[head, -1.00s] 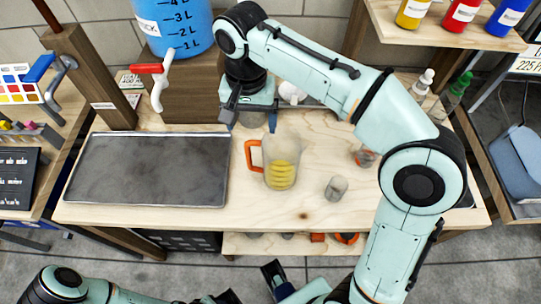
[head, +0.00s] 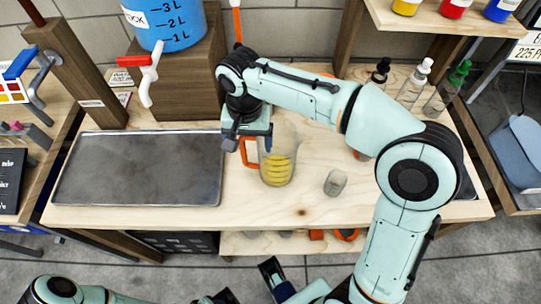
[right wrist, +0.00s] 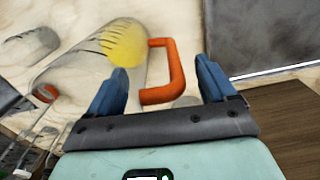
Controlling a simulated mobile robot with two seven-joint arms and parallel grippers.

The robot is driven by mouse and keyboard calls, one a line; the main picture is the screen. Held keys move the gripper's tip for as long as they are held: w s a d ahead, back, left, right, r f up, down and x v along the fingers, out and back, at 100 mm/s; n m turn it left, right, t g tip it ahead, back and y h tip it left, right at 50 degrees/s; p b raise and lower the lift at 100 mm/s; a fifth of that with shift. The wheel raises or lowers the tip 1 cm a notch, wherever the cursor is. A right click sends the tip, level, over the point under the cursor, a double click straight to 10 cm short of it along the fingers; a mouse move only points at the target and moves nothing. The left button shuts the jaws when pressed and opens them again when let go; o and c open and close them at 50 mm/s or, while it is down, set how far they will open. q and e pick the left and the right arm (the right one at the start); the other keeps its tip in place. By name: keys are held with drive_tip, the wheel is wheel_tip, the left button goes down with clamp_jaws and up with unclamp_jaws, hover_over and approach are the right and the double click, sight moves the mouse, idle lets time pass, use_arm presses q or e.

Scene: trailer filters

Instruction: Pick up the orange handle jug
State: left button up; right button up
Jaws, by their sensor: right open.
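The clear jug (head: 278,172) stands upright on the wooden workbench, with yellow contents and its orange handle (head: 248,156) on the left side. My right gripper (head: 249,145) is open and empty, over the handle side of the jug. It hides the handle's top and part of the jug's rim. In the right wrist view the orange handle (right wrist: 174,70) shows between the two blue fingers (right wrist: 162,78), with the jug body (right wrist: 85,75) to the left. I cannot tell how far the fingertips are from it. My left arm shows only at the bottom edge; its jaws are unclear.
A grey metal tray (head: 135,180) lies left of the jug. A small clear cup (head: 335,183) stands right of it. A wooden block (head: 175,80) carries a blue container (head: 170,22) with a red-handled tap (head: 145,70). Dropper bottles (head: 412,85) stand back right.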

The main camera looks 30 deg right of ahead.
clamp_jaws()
drive_tip(key=shift+r, duration=0.25)
